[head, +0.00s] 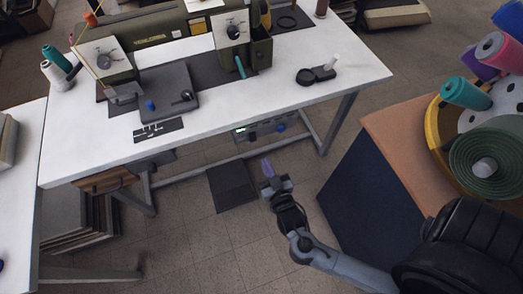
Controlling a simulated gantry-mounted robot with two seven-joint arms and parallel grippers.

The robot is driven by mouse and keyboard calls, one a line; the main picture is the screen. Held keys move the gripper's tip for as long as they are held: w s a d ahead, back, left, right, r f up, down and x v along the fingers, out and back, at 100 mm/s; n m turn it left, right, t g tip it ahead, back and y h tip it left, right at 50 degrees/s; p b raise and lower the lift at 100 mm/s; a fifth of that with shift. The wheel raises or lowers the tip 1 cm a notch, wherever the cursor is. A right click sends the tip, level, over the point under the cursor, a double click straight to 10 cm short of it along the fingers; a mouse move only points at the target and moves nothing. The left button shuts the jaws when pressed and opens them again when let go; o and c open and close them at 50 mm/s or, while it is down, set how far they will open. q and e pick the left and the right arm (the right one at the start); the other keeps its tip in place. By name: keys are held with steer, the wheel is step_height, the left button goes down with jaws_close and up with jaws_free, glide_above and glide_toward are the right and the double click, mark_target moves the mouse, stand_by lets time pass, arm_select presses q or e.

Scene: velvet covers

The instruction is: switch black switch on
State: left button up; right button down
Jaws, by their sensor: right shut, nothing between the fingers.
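A dark control box (264,128) hangs under the front edge of the white sewing table. It has a small lit greenish panel (240,131) on its left and a blue knob (281,127) on its right. My left gripper is not in view.
The white table (225,110) carries a green sewing machine (165,32) and a black device (315,75). A dark pedal (231,185) lies on the floor below. A table leg (338,122) stands right of the box. A brown table (400,130) with thread spools is at right.

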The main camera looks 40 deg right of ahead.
steer(key=v, duration=0.4)
steer(key=shift+p, duration=0.4)
steer(key=shift+r, duration=0.1)
